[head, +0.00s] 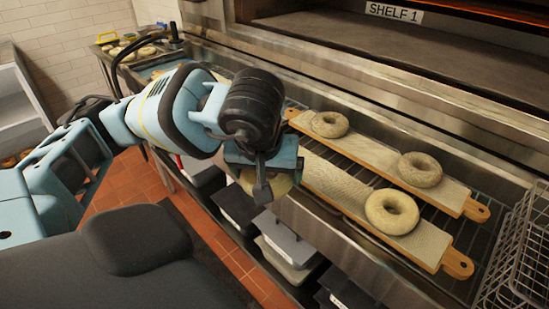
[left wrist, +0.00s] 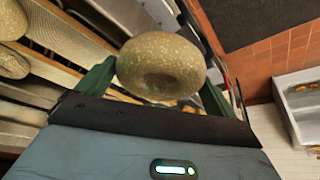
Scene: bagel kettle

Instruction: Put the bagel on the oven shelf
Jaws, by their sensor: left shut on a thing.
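My left gripper (head: 264,187) is shut on a pale speckled bagel (head: 283,185). It holds the bagel in front of the near board's left end, and the gripper hides part of it. In the left wrist view the held bagel (left wrist: 162,66) sits between the two green fingers. The oven shelf (head: 350,45) is a dark flat deck under the "SHELF 1" label (head: 394,12), at the upper right and beyond the gripper. My right gripper is not in view.
Three bagels lie on two boards: one (head: 330,124) and another (head: 420,169) on the far board (head: 375,152), a third (head: 392,212) on the near board (head: 335,188). A wire basket (head: 515,260) stands at the right. A metal oven front (head: 300,72) runs below the shelf.

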